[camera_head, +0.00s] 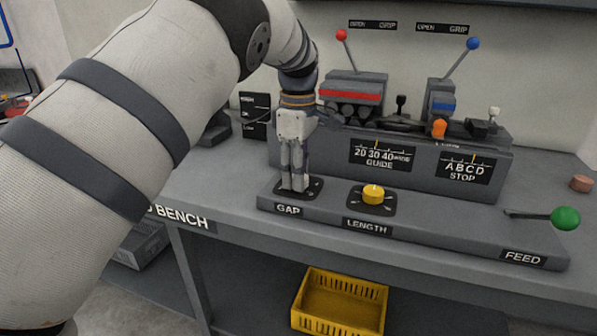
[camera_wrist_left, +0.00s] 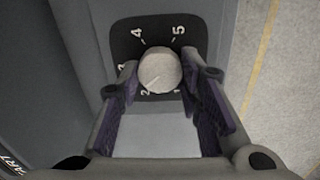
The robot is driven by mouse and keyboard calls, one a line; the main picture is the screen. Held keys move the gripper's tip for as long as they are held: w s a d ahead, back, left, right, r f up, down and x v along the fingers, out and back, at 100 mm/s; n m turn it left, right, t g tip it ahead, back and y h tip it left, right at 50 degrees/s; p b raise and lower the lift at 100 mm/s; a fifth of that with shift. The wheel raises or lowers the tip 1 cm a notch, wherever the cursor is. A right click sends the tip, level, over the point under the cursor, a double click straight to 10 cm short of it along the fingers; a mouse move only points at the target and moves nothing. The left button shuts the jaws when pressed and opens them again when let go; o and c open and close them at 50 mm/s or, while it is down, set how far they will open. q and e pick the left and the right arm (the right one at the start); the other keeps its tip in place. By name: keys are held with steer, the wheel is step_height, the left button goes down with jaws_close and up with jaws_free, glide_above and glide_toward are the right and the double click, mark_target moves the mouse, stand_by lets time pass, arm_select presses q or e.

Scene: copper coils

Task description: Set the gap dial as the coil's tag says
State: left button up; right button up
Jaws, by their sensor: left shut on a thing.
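My left gripper (camera_head: 293,186) points down over the GAP plate (camera_head: 315,186) and is shut on the gap dial. The knob is hidden by the fingers in the head view. In the left wrist view the gap dial (camera_wrist_left: 160,68) is a round pale knob between the fingertips of my left gripper (camera_wrist_left: 160,85). A faint line on it points to the lower left, near the 2. The dark dial plate (camera_wrist_left: 198,42) shows 4 and 5 clearly, with other numbers partly covered by the fingers. No readable coil tag shows. My right gripper is out of view.
The yellow LENGTH knob (camera_head: 373,194) stands just right of the GAP dial. A green-balled FEED lever (camera_head: 565,217) is at the right end. Behind rises the machine with red (camera_head: 341,35) and blue (camera_head: 473,43) balled levers. A small copper-coloured piece (camera_head: 580,183) lies far right.

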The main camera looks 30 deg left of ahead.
arm_select(q)
steer(key=shift+n, duration=2.1)
steer(key=o, duration=1.2)
steer(key=shift+c, duration=0.2)
step_height(320, 180, up, 12)
steer(key=shift+f, duration=0.1)
